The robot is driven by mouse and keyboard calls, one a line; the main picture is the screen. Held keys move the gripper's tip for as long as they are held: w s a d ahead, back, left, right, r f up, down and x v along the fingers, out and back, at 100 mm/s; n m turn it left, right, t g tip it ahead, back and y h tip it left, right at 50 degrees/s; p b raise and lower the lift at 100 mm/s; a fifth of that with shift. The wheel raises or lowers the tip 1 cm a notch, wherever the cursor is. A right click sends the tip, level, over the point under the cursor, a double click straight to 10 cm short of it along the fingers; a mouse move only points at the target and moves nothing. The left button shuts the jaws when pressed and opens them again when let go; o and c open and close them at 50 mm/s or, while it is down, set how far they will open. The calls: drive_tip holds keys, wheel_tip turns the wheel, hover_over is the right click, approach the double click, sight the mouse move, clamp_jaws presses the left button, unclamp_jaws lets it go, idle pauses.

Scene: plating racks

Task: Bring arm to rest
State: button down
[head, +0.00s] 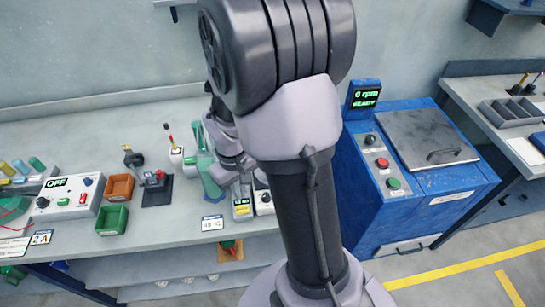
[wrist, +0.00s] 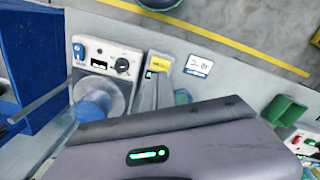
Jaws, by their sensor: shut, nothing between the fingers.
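My arm stands in the middle of the head view, folded, with its dark elbow high up and its lilac-grey wrist hanging over the bench (head: 190,222). My gripper (head: 232,168) is partly hidden behind my own arm, above the back part of the bench. In the wrist view my gripper (wrist: 165,150) fills the bottom, with a lit green strip on it. It is shut and nothing is held. I cannot tell from the frames how far its tips are from the things below.
A blue machine (head: 415,165) with a display and buttons stands to the right of my arm. Green bottles (head: 207,168), a green bin (head: 112,219), a brown bin (head: 119,187) and a control box (head: 68,197) marked OFF stand on the bench. Yellow-lined floor (head: 450,272) shows at right.

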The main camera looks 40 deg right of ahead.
drive_tip(key=shift+f, duration=0.15)
drive_tip(key=s+a+r+m+t+y+b, duration=0.2)
drive_tip(key=s+a+r+t+b, duration=0.3)
drive_tip(key=s+a+r+b, duration=0.3)
drive_tip(key=s+a+r+m, duration=0.1)
drive_tip(key=s+a+r, duration=0.2)
drive_tip(key=a+r, duration=0.2)
drive_tip(key=shift+s+a+r+m+t, duration=0.2)
drive_tip(key=shift+a+m+t, duration=0.15)
drive_tip(key=shift+a, duration=0.45)
